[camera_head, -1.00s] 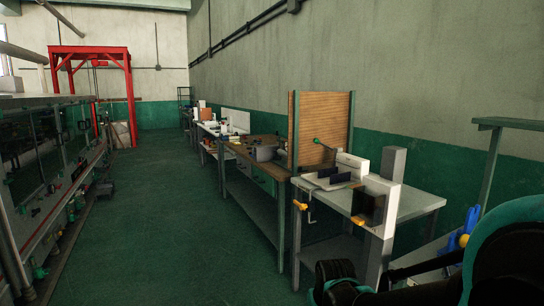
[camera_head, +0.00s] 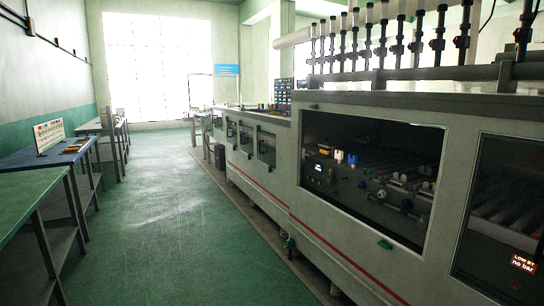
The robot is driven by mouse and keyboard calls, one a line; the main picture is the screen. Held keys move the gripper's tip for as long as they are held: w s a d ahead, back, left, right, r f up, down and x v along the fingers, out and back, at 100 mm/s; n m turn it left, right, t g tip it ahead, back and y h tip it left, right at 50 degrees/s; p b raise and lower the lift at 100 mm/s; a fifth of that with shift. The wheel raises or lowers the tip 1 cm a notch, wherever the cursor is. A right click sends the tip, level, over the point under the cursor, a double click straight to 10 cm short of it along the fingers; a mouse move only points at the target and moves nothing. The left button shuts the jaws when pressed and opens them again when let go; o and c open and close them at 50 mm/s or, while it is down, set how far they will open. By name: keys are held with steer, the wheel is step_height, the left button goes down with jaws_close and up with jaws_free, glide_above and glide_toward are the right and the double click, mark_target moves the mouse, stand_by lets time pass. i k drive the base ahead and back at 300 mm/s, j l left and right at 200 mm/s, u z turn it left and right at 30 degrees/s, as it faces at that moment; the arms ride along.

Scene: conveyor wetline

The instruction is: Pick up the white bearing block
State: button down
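I cannot pick out the white bearing block for certain. Behind the window of the long grey machine (camera_head: 290,215) at right, a small white piece (camera_head: 339,155) stands beside a blue one (camera_head: 352,159). Several pale fittings (camera_head: 425,171) sit by the rollers farther right in the same window. They are too small to tell whether any is a bearing block. My gripper is not in this view.
A green-topped bench (camera_head: 25,190) stands at the near left. Behind it, a blue-topped bench (camera_head: 35,153) carries an upright board (camera_head: 48,135). The green floor aisle (camera_head: 165,215) between benches and machine is clear toward the bright window (camera_head: 158,70).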

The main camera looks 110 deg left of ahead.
mark_target(339, 154)
steer(key=u, duration=3.3)
steer(key=i+u, duration=0.4)
steer(key=i, duration=2.1)
